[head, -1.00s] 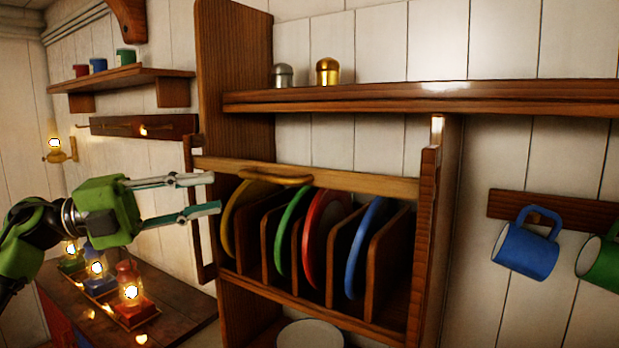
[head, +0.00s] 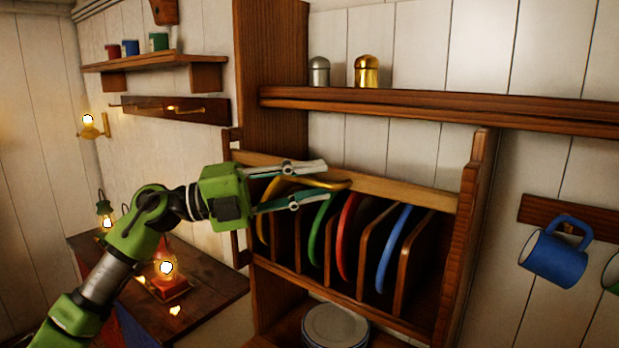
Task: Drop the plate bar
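The plate bar (head: 405,190) is a pale wooden rail across the top front of the plate rack (head: 473,220), with a brass handle (head: 335,184) on it. It spans between the rack's side posts, in front of the plates' upper part. My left gripper (head: 325,181) is at the bar's left half, with its fingers apart. One finger shows above the handle and one below it; I cannot tell whether either touches. Yellow (head: 262,222), green (head: 317,230), red (head: 345,240) and blue (head: 392,250) plates stand upright between dividers. My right gripper is out of view.
A shelf (head: 430,101) with silver and gold shakers runs above the rack. A blue mug (head: 555,257) hangs at the right. A pale round item (head: 335,325) stands below the rack. Lit lanterns (head: 167,268) stand on the counter (head: 215,290) at the left.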

